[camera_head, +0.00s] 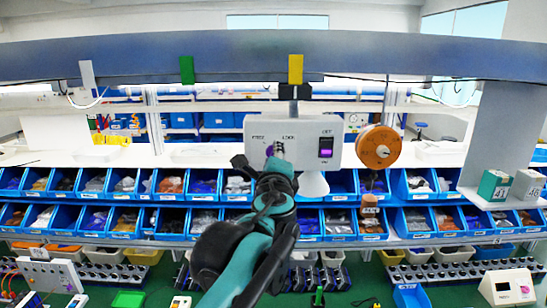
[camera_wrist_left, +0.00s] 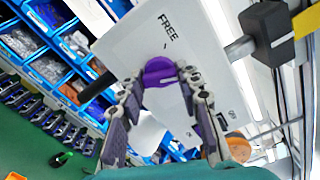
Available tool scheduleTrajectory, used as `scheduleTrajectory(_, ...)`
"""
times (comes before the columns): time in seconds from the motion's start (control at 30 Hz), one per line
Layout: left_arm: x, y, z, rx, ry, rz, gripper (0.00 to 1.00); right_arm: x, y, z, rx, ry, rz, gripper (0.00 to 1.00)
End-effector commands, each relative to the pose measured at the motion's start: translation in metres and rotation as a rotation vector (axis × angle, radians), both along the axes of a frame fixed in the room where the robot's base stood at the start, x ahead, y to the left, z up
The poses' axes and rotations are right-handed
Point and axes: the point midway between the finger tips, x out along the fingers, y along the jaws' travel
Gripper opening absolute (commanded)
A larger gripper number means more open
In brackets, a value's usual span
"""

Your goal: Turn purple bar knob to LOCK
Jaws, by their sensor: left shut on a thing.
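The white switch box (camera_head: 300,131) hangs from a dark rail and bears the purple bar knob (camera_head: 276,150) at its left. The label FREE is left of the knob and LOCK is at its upper right. My left gripper (camera_head: 272,166) reaches up from below and is shut on the knob. In the left wrist view the purple knob (camera_wrist_left: 158,71) sits between the two fingertips of my left gripper (camera_wrist_left: 160,78). FREE is readable above it there; LOCK is hidden. The bar's exact angle is hard to tell. My right gripper is not in view.
A purple rocker switch (camera_head: 326,147) is on the right part of the box. An orange round reel (camera_head: 378,147) hangs just right of the box. Shelves of blue bins (camera_head: 120,197) with loose parts stand behind and below.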

Motion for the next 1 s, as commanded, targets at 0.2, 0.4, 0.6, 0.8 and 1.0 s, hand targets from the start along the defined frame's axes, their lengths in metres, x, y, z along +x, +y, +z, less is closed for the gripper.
scheduleTrajectory(0.2, -0.0003, -0.0004, -0.0012, 0.175, 0.001, -0.001, 0.05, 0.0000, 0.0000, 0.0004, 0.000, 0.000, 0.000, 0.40)
scheduleTrajectory(0.4, -0.0003, -0.0004, -0.0014, 0.295, 0.001, 0.000, 0.05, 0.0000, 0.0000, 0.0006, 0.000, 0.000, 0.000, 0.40)
scheduleTrajectory(0.6, -0.0003, -0.0003, -0.0015, 0.368, 0.002, -0.001, 0.05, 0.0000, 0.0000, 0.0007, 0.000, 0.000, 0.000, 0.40)
scheduleTrajectory(0.8, -0.0004, -0.0003, -0.0018, 0.398, 0.002, -0.001, 0.05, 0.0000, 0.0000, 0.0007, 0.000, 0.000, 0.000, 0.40)
scheduleTrajectory(1.0, -0.0004, -0.0004, -0.0019, 0.402, 0.002, -0.001, 0.05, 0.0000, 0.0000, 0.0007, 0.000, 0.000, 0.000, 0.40)
